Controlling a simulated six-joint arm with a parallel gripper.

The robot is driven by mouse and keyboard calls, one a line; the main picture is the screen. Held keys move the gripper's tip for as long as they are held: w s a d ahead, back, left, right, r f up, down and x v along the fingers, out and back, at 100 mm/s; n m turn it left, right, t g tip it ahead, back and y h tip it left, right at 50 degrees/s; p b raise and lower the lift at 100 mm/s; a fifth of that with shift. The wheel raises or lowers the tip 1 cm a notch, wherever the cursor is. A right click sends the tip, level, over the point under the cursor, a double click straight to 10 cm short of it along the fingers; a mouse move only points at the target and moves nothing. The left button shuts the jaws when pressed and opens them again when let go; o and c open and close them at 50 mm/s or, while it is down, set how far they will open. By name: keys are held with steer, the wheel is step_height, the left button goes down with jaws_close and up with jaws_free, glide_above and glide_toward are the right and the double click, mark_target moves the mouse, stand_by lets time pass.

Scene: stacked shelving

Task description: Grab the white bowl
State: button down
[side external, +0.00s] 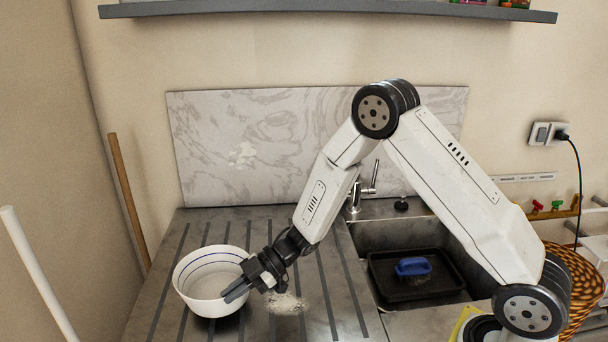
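The white bowl (198,306) has thin blue lines around its inside. It is on the left part of the grey ribbed counter, with a dark shadow under it; I cannot tell whether its base touches the counter. My gripper (236,291) comes from the right, and its dark fingers overlap the bowl's right side in the side external view. The fingertips look close together, but the gap between them is not clear. I cannot tell whether they pinch the bowl's wall or are only in front of it.
The grey counter (341,294) has dark grooves and a pale patch (285,303) right of the bowl. A sink with a black tray (392,296) and a blue brush (413,267) lies further right. A faucet (356,196) stands behind; a marbled panel (240,150) backs the counter.

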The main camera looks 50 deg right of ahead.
steer(key=s+d+r, duration=0.3)
steer(key=s+r, duration=0.7)
steer(key=s, duration=0.3)
steer(key=shift+s+d, duration=0.25)
steer(key=shift+s, duration=0.05)
stand_by(0.4)
